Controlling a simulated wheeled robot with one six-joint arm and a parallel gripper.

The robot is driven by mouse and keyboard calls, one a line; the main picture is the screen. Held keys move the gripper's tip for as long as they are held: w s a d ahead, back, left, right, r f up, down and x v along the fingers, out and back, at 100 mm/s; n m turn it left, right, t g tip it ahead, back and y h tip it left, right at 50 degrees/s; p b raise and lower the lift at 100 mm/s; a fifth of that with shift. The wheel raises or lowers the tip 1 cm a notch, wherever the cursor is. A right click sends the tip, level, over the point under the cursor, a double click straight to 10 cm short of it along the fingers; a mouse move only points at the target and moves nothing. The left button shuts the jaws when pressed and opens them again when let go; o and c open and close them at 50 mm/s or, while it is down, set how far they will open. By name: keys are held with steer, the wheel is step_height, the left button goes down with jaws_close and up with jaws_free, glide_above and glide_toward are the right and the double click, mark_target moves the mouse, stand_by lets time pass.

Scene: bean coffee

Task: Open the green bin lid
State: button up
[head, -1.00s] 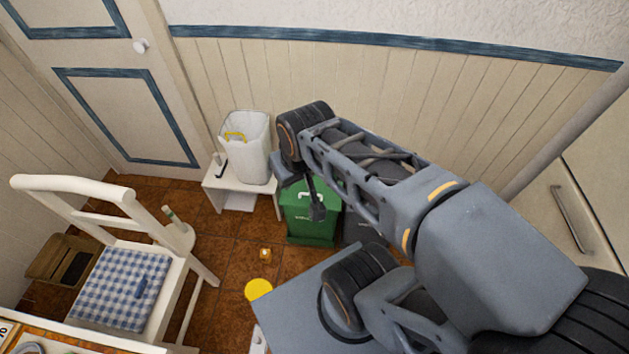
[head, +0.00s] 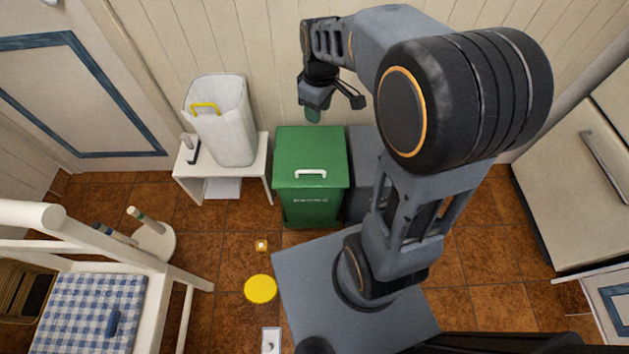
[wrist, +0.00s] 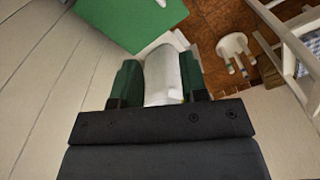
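The green bin (head: 312,207) stands on the tiled floor against the wall. Its green lid (head: 310,148) lies flat and looks closed, with a white handle (head: 310,173) near the front edge. In the wrist view, part of a flat green surface, apparently the lid (wrist: 130,18), shows at the top. My gripper (head: 313,113) hangs above the back edge of the bin, near the wall, and looks apart from the lid and handle. In the wrist view its two green-tipped fingers (wrist: 160,78) stand apart with nothing held between them.
A white bin (head: 222,125) with a yellow item stands on a small white bench (head: 262,170) left of the green bin. A grey bin (head: 362,150) stands at its right, partly hidden by my arm. A chair (head: 150,262) and a yellow disc (head: 260,289) are at the lower left.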

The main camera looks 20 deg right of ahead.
steer(key=w+d+f+n+g+b, duration=0.1)
steer(key=w+f+n+b, duration=0.3)
steer(key=f, duration=0.6)
steer(key=w+f+n+g+b, duration=0.1)
steer(key=w+f+n+b, duration=0.3)
steer(key=f, duration=0.6)
steer(key=m+b, duration=0.2)
steer(key=b, duration=0.4)
glide_above(314, 168)
steer(key=s+a, duration=0.1)
steer(key=s, duration=0.2)
step_height(314, 168, down, 14)
steer(key=shift+s+r, duration=0.1)
jaws_close()
